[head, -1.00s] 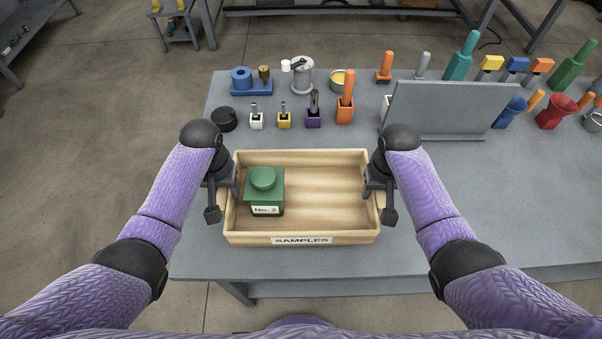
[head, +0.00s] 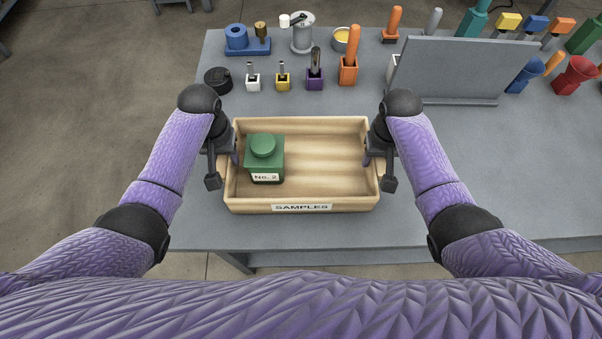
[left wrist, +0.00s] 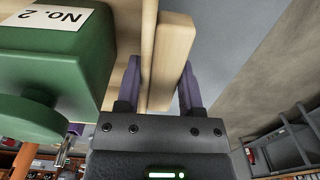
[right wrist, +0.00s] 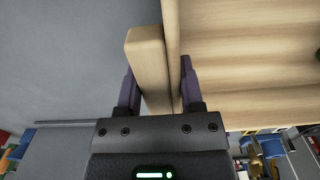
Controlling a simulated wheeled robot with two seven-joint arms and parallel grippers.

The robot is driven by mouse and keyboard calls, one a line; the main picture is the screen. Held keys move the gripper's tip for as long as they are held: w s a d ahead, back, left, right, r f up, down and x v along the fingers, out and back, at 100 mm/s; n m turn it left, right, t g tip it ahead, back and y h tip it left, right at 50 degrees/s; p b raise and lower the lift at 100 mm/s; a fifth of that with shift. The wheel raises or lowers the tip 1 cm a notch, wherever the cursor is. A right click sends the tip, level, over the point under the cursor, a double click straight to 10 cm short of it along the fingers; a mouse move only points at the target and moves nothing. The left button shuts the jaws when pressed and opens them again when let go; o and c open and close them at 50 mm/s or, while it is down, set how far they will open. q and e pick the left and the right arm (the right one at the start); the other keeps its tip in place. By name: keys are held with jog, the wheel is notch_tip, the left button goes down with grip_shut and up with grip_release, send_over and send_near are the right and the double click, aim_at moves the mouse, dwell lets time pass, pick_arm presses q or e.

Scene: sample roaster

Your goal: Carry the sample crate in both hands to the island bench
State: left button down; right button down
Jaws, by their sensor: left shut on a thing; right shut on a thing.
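The sample crate (head: 302,195) is a pale wooden open box with a "SAMPLES" label on its front. It is level over the front part of a grey bench (head: 480,190); I cannot tell whether its bottom touches the top. A green "No. 2" container (head: 264,160) stands upright in its left part and shows in the left wrist view (left wrist: 60,55). My left gripper (head: 229,156) is shut on the crate's left end, one finger on each side of the wood. My right gripper (head: 372,153) is shut the same way on the right end (right wrist: 150,60).
Behind the crate stand a black round pot (head: 218,80), small white, yellow and purple holders and an orange one (head: 349,70). A grey upright panel (head: 450,70) stands behind right. The bench right of the crate is clear.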

pick_arm(q)
jog(key=c, duration=0.6)
grip_release()
jog(key=shift+f, duration=0.6)
jog(key=shift+c, duration=0.2)
pick_arm(e)
jog(key=c, duration=0.6)
grip_release()
jog(key=shift+f, duration=0.6)
jog(key=shift+c, duration=0.2)
pick_arm(q)
jog(key=o, duration=0.4)
jog(key=shift+r, duration=0.2)
pick_arm(e)
jog(key=o, duration=0.4)
jog(key=shift+r, duration=0.25)
jog(key=shift+r, duration=0.2)
pick_arm(q)
notch_tip(320, 180, up, 12)
pick_arm(e)
notch_tip(320, 180, up, 12)
jog(key=shift+f, duration=0.2)
